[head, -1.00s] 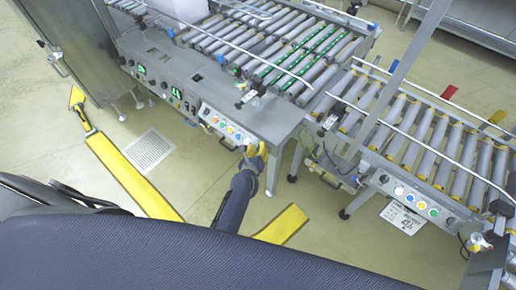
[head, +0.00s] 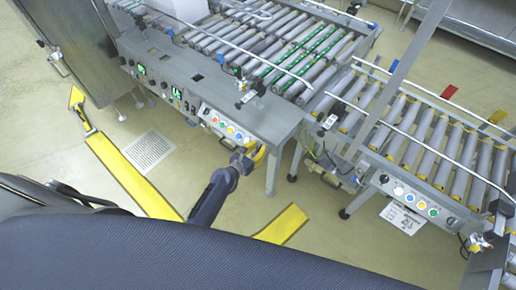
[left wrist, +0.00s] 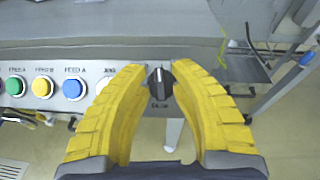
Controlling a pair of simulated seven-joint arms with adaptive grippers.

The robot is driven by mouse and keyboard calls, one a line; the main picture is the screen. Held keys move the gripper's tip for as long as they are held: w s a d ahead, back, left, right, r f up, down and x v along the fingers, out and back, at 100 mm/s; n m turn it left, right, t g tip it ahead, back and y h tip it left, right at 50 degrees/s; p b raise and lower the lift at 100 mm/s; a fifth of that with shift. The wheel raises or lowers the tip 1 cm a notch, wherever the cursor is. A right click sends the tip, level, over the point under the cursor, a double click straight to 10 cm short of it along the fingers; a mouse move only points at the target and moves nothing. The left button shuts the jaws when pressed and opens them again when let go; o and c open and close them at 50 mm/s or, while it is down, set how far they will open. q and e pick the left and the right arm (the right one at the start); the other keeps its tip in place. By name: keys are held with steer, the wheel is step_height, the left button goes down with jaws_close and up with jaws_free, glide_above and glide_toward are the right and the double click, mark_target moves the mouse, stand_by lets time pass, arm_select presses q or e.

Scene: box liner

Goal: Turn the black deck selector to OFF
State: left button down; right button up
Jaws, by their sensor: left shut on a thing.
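The black deck selector (left wrist: 159,82) is a round knob at the right end of a button panel (left wrist: 134,75) in the left wrist view. Its pale pointer mark stands about upright; the lettering around it is too blurred to read. My left gripper (left wrist: 160,76) has its yellow ribbed fingers on either side of the knob and is shut on it. In the head view my left gripper (head: 256,157) is at the right end of the front panel and hides the knob. My right gripper is not in view.
Beside the selector are a white button (left wrist: 105,85), a blue button (left wrist: 74,88), and yellow and green buttons. A second roller conveyor (head: 430,140) stands right, with its own button panel (head: 415,197). Yellow floor strips (head: 130,175) lie in front.

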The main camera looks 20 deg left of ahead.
arm_select(q)
steer(key=shift+r+m+h, duration=0.1)
steer(key=shift+m+h, duration=0.4)
steer(key=shift+m, duration=0.4)
steer(key=c, duration=1.5)
jaws_free()
steer(key=shift+w, duration=0.1)
steer(key=shift+s, duration=0.25)
steer(key=v, duration=1.1)
steer(key=shift+s+a+r, duration=0.15)
steer(key=shift+s+r, duration=0.05)
steer(key=shift+r, duration=0.1)
